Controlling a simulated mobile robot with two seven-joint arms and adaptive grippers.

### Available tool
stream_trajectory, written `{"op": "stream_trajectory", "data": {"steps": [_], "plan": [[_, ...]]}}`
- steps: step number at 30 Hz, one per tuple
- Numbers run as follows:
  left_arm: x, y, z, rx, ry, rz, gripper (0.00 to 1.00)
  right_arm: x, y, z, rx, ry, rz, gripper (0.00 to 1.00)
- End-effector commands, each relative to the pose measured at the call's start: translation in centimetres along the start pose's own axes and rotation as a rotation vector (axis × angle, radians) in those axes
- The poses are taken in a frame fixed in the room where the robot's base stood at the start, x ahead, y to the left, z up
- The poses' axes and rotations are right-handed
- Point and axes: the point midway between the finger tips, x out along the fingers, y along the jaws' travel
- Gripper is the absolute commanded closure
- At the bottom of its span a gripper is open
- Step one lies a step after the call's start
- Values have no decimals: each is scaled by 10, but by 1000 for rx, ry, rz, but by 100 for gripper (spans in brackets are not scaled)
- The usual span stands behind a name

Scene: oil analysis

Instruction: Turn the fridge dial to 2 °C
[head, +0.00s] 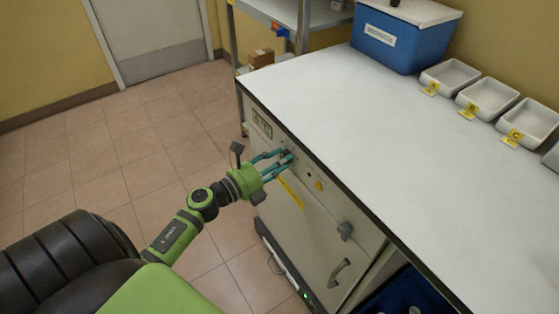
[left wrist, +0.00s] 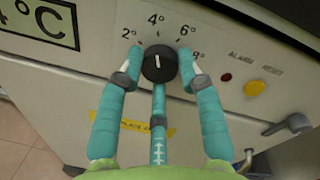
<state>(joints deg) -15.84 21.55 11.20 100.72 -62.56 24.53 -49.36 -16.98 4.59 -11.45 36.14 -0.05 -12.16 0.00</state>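The fridge dial (left wrist: 159,64) is a round black knob on the fridge's front panel, with marks at 2°, 4°, 6° and 8°. Its white pointer line points up, close to the 4° mark. The display (left wrist: 44,20), partly cut off, reads 4 °C. My left gripper (head: 287,157) is at the panel in the head view. In the left wrist view its teal fingers (left wrist: 159,68) are open around the dial, one on each side and a third below. A slim gap shows at the left finger; contact on the right is unclear. My right gripper is not in view.
Right of the dial are a red alarm lamp (left wrist: 226,77) and a yellow reset button (left wrist: 254,88). A latch (head: 345,231) and a door handle (head: 339,272) sit lower on the front. The white worktop (head: 400,130) overhangs the panel; the floor at left is clear.

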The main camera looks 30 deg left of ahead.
Motion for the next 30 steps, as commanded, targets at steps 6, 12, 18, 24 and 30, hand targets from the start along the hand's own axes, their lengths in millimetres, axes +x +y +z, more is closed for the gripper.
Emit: {"op": "stream_trajectory", "data": {"steps": [6,12,18,24,30], "plan": [[0,-1,-3,-2,6,-2,97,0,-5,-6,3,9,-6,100],[0,-1,-4,-6,8,-3,97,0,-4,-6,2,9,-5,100],[0,-1,-5,-13,11,-3,97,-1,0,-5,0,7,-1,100],[0,-1,-6,-29,13,-2,97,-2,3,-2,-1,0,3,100],[0,-2,-6,-77,18,1,97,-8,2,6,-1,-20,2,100]]}}
